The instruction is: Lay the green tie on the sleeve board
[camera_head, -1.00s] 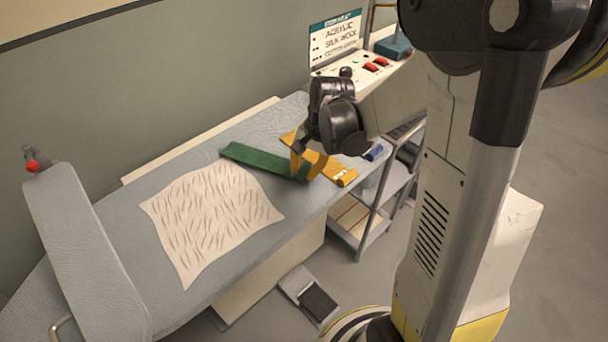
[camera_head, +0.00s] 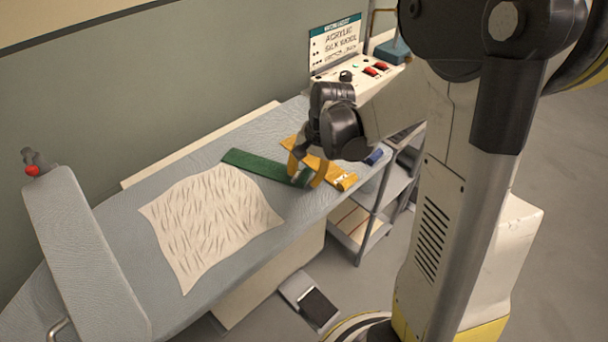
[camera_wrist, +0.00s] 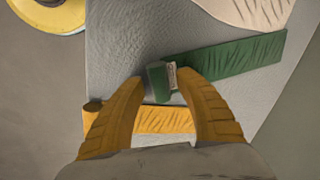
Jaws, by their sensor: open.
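The green tie (camera_head: 258,164) lies folded flat on the grey ironing board, beside a patterned cloth. In the wrist view the tie (camera_wrist: 235,57) runs to the upper right, its rolled or folded near end, with a small pale label, between my fingertips. My gripper (camera_head: 305,180) is open with its yellow fingers low over that end; it also shows in the wrist view (camera_wrist: 167,90). I cannot tell whether a finger touches the tie. The sleeve board (camera_head: 85,250) is the long grey padded arm at the left, bare on top, with a red knob behind its far end.
A yellow tie (camera_head: 340,178) lies right beside the green one, partly under my gripper. A cream patterned cloth (camera_head: 212,220) covers the board's middle. A control panel with a sign (camera_head: 335,45) stands behind. A small blue item (camera_head: 374,156) lies at the board's right end.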

